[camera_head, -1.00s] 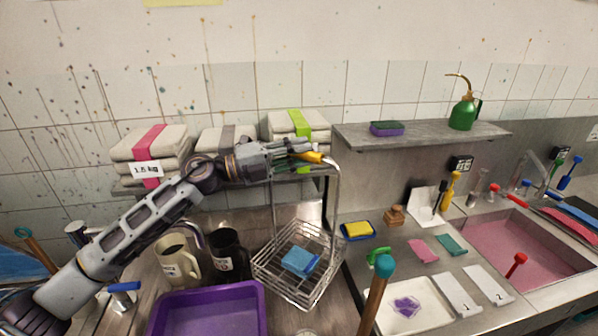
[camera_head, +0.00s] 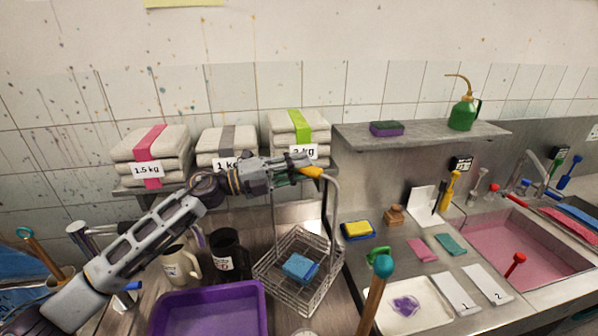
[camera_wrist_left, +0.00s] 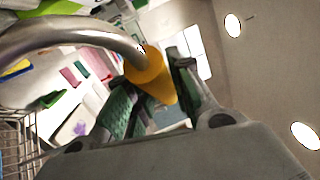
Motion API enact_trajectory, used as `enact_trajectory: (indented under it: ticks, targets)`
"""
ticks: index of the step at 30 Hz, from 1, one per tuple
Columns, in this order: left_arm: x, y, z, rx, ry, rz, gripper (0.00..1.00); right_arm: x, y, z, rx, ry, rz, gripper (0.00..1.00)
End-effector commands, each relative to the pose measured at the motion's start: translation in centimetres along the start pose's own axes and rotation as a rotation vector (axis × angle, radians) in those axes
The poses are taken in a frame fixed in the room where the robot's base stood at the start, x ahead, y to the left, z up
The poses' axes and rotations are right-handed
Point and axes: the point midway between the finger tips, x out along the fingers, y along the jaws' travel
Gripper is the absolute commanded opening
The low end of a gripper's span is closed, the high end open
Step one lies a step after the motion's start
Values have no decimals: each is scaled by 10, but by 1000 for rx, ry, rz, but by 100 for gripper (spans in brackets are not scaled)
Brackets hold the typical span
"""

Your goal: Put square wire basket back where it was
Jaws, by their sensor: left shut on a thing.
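The square wire basket (camera_head: 283,284) hangs from a tall bent metal handle with a yellow grip (camera_head: 311,172). A blue sponge-like block (camera_head: 299,267) lies inside it. My left gripper (camera_head: 300,168) is shut on the yellow grip at the top of the handle. In the left wrist view the yellow grip (camera_wrist_left: 147,72) sits between the green-padded fingers, and part of the basket's wire wall (camera_wrist_left: 15,150) shows at the left edge. Whether the basket's bottom touches the counter cannot be told. My right gripper is not in view.
A purple tub (camera_head: 208,308), a dark jug (camera_head: 229,255) and a cream jug (camera_head: 180,264) stand left of the basket. A white tray (camera_head: 424,318) and a teal-topped stick (camera_head: 378,275) are to its right. Folded cloth stacks (camera_head: 150,150) sit on a shelf behind.

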Motion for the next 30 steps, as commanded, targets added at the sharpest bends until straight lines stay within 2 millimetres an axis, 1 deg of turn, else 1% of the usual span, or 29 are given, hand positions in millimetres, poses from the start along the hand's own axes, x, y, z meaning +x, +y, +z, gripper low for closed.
enact_trajectory:
  ticks: [7, 21, 22, 26, 27, 30]
  targets:
    - [-1, 12, -2, 1, 0, -4, 0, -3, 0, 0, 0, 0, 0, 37]
    - [-2, 15, -3, 2, 1, -4, 0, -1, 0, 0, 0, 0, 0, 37]
    - [-2, 17, -3, 0, 1, 0, 25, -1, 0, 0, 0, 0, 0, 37]
    - [-2, 17, -3, 0, 1, 0, 42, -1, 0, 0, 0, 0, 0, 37]
    - [-2, 17, -3, 0, 1, 0, 44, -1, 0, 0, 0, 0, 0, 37]
    - [-2, 17, -3, 0, 1, 0, 44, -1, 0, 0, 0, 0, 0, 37]
